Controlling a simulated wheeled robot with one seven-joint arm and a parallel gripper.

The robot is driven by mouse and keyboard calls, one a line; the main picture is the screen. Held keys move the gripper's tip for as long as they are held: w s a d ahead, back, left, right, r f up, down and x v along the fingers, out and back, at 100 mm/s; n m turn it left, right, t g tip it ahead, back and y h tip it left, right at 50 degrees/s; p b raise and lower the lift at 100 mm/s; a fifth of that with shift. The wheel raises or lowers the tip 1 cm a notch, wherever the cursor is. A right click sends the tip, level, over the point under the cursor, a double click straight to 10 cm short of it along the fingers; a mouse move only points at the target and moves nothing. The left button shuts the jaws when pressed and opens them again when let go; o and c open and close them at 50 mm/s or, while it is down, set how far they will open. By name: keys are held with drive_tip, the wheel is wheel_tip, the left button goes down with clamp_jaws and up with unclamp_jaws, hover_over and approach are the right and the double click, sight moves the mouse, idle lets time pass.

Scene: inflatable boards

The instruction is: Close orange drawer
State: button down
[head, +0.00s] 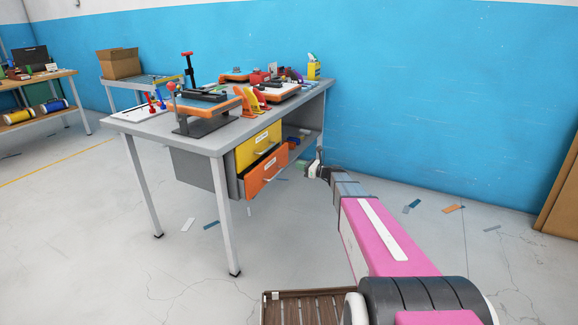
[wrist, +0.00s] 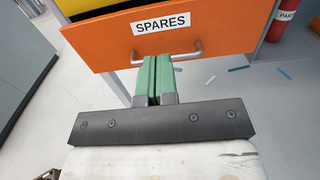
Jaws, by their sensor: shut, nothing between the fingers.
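The orange drawer (head: 266,172) stands partly pulled out under the grey workbench, below the yellow drawer (head: 258,146). In the wrist view the orange drawer front (wrist: 105,44) fills the upper middle, with a "SPARES" label and a metal bar handle (wrist: 196,50). My gripper (wrist: 155,60) is shut, its green fingers together and pointing at the drawer front just below the label. The fingertips overlap the handle in the picture; I cannot tell whether they touch it. In the head view my gripper (head: 314,170) is small, to the right of the drawer.
The grey workbench (head: 150,125) carries tools and fixtures. A cardboard box (head: 118,64) and another bench stand at the back left. Coloured strips lie on the floor. A wooden board (head: 562,195) leans at the right. A red cylinder (wrist: 290,22) stands behind the drawer.

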drive_tip(key=s+a, duration=0.4)
drive_tip(key=s, duration=0.4)
approach(261, 167)
drive_tip(key=x, duration=0.7)
drive_tip(key=shift+a, duration=0.25)
drive_tip(key=x, duration=0.2)
drive_tip(key=shift+w+a, duration=0.25)
drive_tip(key=shift+s, duration=0.1)
